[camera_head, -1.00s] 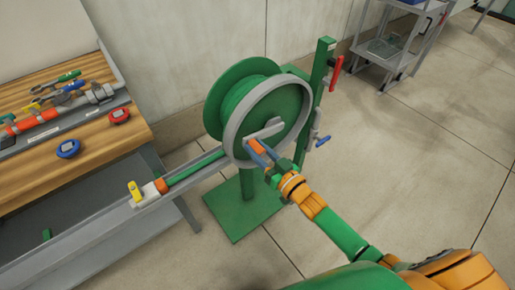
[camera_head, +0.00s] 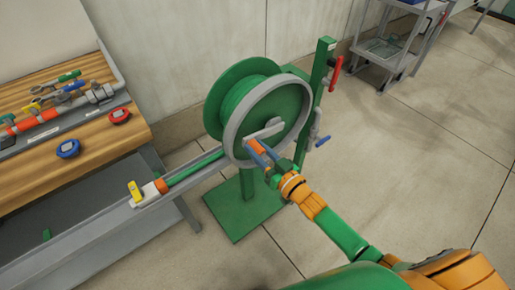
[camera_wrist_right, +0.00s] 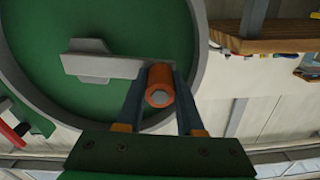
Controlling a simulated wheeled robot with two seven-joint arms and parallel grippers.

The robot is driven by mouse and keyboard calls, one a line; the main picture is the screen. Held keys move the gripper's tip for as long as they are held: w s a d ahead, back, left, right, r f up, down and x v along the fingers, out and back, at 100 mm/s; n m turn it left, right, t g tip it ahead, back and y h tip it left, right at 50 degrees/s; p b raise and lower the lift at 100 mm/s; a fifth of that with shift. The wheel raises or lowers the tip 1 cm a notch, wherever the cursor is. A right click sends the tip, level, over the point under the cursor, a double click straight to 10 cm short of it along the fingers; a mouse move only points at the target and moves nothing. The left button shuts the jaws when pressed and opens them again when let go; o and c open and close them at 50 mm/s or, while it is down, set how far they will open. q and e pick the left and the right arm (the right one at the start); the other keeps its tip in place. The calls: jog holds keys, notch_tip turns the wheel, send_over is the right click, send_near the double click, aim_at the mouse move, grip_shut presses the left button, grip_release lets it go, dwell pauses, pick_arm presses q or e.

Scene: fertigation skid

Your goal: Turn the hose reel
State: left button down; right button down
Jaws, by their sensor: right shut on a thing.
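The green hose reel (camera_head: 237,92) with a grey rim stands on a green post and base plate in the middle of the head view. Its grey crank arm (camera_head: 266,130) carries an orange handle (camera_head: 254,148) at the lower left of the hub. My right gripper (camera_head: 257,152) is shut on the orange handle. In the right wrist view, the two fingers sit on either side of the orange handle (camera_wrist_right: 160,86), with the grey crank (camera_wrist_right: 100,64) reaching left from it. Green hose (camera_head: 195,170) runs from the reel into a grey trough. My left gripper is not in view.
A wooden bench (camera_head: 98,144) with tools and red and blue round items stands at the left. A red lever (camera_head: 336,66) and a blue-handled valve (camera_head: 322,141) are on the post's right side. A grey cart (camera_head: 388,50) stands behind; the floor at right is clear.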

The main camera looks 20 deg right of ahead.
jog(key=shift+f, duration=0.1)
dwell(0.3)
jog(key=w+d+f+n+b, duration=0.3)
jog(key=d+f+n+b, duration=0.6)
jog(key=n+b, duration=0.6)
jog(key=shift+w+d+f+n, duration=0.2)
jog(key=shift+f+n, duration=1)
jog(key=shift+n, duration=1.3)
jog(key=c, duration=0.5)
grip_release()
jog(key=shift+c, duration=0.2)
